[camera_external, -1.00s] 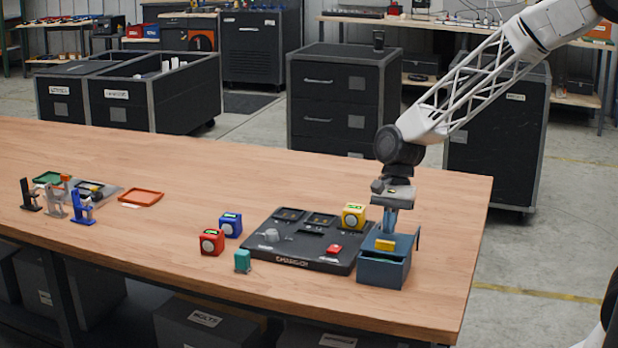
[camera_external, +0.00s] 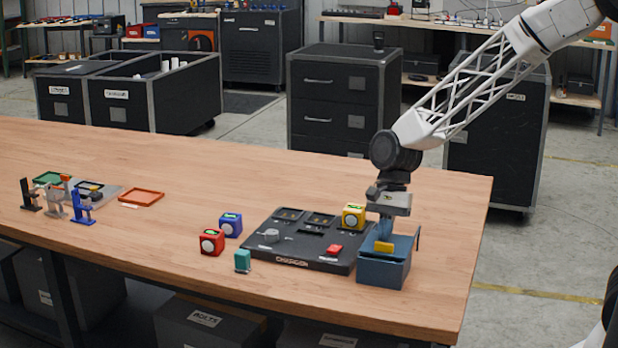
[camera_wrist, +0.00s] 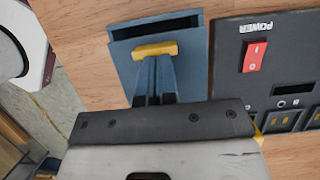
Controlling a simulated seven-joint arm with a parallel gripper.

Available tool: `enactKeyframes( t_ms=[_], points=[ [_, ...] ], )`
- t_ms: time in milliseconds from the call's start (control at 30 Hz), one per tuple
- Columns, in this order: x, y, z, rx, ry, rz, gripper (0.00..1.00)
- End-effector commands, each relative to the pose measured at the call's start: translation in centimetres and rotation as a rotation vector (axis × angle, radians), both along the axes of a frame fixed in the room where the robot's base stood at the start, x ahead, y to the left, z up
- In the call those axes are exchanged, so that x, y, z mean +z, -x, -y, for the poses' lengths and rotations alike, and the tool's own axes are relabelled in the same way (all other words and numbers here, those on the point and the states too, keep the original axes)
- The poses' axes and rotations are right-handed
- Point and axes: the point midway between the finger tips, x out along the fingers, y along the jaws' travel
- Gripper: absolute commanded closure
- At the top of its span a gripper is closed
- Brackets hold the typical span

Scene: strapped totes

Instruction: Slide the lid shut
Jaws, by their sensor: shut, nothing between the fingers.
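A blue-grey box (camera_external: 381,274) stands at the right end of the table, right of the black charger panel. Its sliding lid (camera_wrist: 132,73) has a yellow handle bar (camera_external: 383,247), also seen in the wrist view (camera_wrist: 155,50). The lid covers part of the top; a dark narrow opening (camera_wrist: 150,28) shows beyond the handle at the end near the top of the wrist view. My gripper (camera_wrist: 156,62) is shut and empty, pointing down, with its fingertips at the handle's near side in the wrist view. I cannot tell whether they touch it.
The charger panel (camera_external: 300,242) is close beside the box, with a red power switch (camera_wrist: 256,53) and a yellow cube (camera_external: 353,216) by its back edge. Red (camera_external: 211,242), blue (camera_external: 230,224) and teal (camera_external: 242,261) blocks stand left of it. The middle of the table is clear.

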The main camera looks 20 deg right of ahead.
Motion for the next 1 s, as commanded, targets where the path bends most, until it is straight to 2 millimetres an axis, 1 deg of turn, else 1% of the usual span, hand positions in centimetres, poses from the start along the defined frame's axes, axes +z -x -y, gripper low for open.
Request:
enactKeyframes(
  t_ms=[133,300,733,1000],
  points=[
    [0.0,1.1,-1.1,0.003,0.001,-0.001,1.00],
    [0.0,1.5,-1.5,0.000,0.001,-0.001,1.00],
    [-0.1,1.5,-1.3,0.001,0.001,-0.001,1.00],
    [-0.1,0.4,-0.3,-0.001,0.001,-0.001,1.00]
  ],
)
